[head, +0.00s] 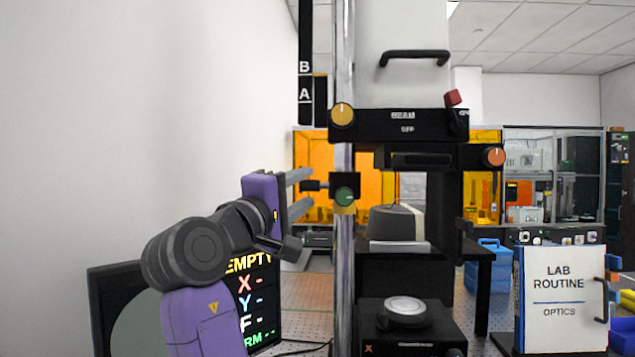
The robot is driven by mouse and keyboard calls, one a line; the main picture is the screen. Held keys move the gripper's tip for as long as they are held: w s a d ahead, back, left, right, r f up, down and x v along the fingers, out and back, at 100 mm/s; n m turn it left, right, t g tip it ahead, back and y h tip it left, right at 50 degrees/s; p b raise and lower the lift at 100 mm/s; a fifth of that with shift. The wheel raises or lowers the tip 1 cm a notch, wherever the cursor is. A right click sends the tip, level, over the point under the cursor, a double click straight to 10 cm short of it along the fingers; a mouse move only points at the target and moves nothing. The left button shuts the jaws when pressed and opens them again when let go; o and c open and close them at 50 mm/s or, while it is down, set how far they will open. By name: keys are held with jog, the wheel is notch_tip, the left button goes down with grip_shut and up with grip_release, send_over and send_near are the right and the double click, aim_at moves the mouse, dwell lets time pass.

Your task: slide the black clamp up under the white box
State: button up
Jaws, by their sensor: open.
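The black clamp (335,181) is a small block with a green knob, on the upright silver post (344,255).
A black unit with an orange knob (496,157) is right of the post. A round stage (405,310) sits low in front. A dark screen (258,300) stands behind my arm. A lab routine sign (559,298) is at the right. A scale marked A and B (305,80) is beside the post.

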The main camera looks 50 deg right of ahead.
aim_at(316, 181)
jog(key=x, duration=0.5)
jog(key=shift+d+r+p, duration=0.1)
jog(key=shift+d+p, duration=0.2)
jog(key=shift+p, duration=0.1)
jog(key=shift+c, duration=0.4)
grip_shut()
dwell(0.7)
